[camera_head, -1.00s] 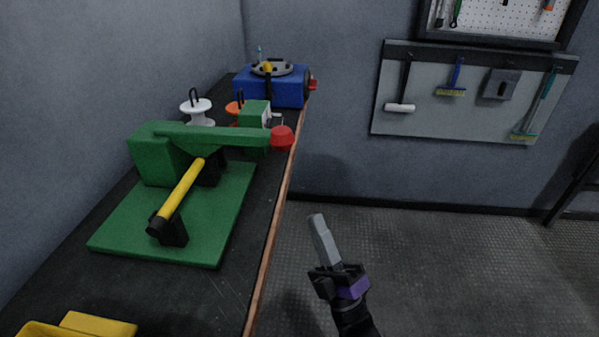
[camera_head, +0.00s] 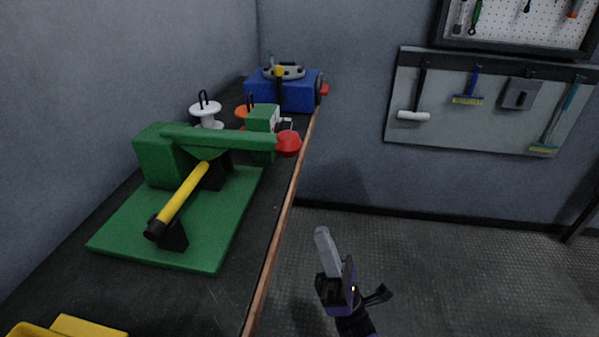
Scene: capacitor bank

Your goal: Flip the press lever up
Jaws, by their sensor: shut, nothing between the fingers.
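The press is a green machine on a green base plate (camera_head: 170,232), standing on the dark workbench. Its green lever (camera_head: 225,138) lies about level, pointing right, with a red knob (camera_head: 288,144) at its end close to the bench's edge. A yellow bar (camera_head: 184,197) with black ends slants down over the base plate. My gripper (camera_head: 322,232) is shut and empty. It points up over the floor, right of the bench edge, lower in the picture than the red knob and apart from it.
The bench's wooden edge (camera_head: 272,255) runs between the press and my gripper. Behind the press are a white spool (camera_head: 206,113) and a blue machine (camera_head: 284,91). A yellow bin (camera_head: 75,329) is at the near left. The floor (camera_head: 450,275) on the right is clear.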

